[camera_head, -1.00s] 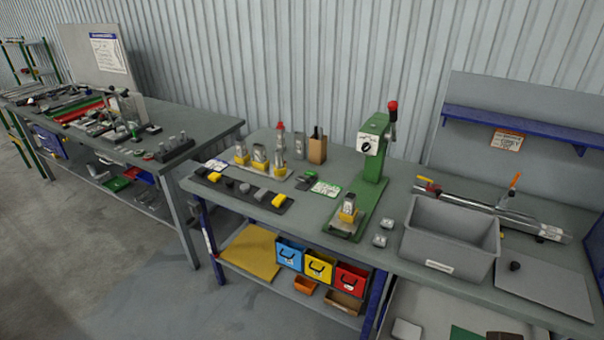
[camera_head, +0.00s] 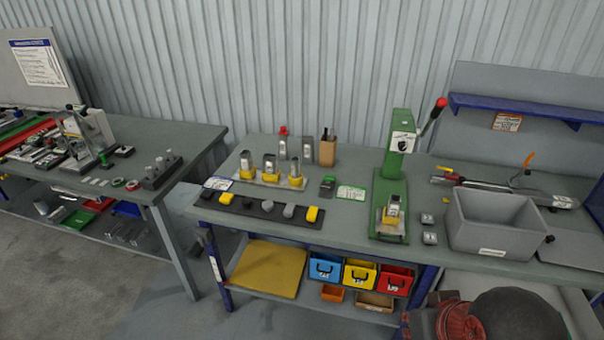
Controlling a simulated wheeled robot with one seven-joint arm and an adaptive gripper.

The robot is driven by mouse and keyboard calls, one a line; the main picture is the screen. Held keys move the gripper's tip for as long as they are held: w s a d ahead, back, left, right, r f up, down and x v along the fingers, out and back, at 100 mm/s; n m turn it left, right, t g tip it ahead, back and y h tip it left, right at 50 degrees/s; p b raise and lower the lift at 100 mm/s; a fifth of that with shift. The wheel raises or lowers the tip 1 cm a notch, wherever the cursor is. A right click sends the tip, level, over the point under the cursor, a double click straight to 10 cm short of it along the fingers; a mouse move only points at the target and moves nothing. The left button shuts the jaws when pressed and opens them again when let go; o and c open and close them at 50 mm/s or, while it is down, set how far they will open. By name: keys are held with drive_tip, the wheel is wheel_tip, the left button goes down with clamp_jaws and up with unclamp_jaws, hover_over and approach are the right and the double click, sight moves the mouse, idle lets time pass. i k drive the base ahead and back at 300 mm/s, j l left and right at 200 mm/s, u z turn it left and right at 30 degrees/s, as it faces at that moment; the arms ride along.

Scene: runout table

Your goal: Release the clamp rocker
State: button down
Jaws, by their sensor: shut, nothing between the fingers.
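A long metal rail (camera_head: 497,188) lies at the back right of the green-press bench, partly hidden behind a grey bin. An orange lever (camera_head: 528,160) stands tilted on it, and a small red and yellow piece (camera_head: 447,173) is at its left end. I cannot tell for sure which part is the clamp rocker. The left bench carries a fixture with a white block and dark upright parts (camera_head: 85,135), too small to read in detail. My gripper does not show. A red and black rounded shape at the bottom right seems to be part of my arm.
The grey bin (camera_head: 495,243) stands in front of the rail. The green press (camera_head: 393,165) stands left of it, its red-knobbed lever leaning right. Yellow-based parts (camera_head: 270,170) and a dark strip (camera_head: 262,208) occupy the bench's left. Floor shows between the benches.

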sight(326, 186)
drive_tip(key=i+j, duration=0.85)
drive_tip(key=i, duration=0.15)
drive_tip(key=i+l, duration=0.15)
drive_tip(key=i, duration=0.35)
drive_tip(key=i+l+z, duration=0.1)
drive_tip(key=i, duration=0.4)
